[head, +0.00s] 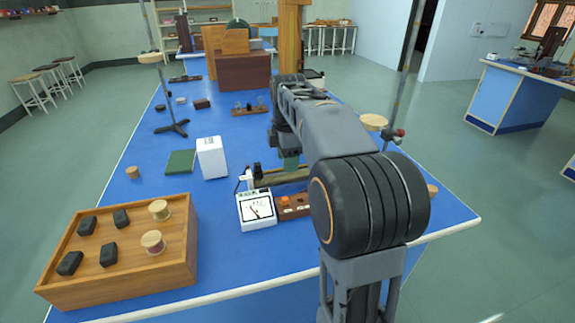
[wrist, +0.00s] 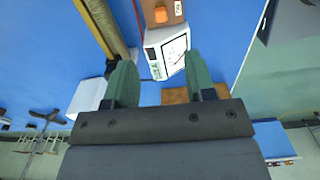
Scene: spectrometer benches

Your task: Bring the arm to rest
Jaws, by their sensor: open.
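My arm reaches out from the lower right over the blue bench (head: 225,268), bent at a large black joint. In the head view my gripper is mostly hidden behind the arm; a bit of green finger shows near the brass-coloured rail. In the wrist view the two green fingers of my gripper (wrist: 159,60) stand wide apart with nothing held between them. Beyond the fingers is a white dial meter (wrist: 168,50), which also shows in the head view (head: 256,222). I cannot tell the height of the fingers above the bench.
A wooden tray (head: 178,277) with black blocks and spools stands front left. A white box (head: 212,158), green pad (head: 181,162) and black-footed stand (head: 172,128) are left of the arm. An orange-switched block (head: 293,205) is beside the meter. Bare bench lies between tray and meter.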

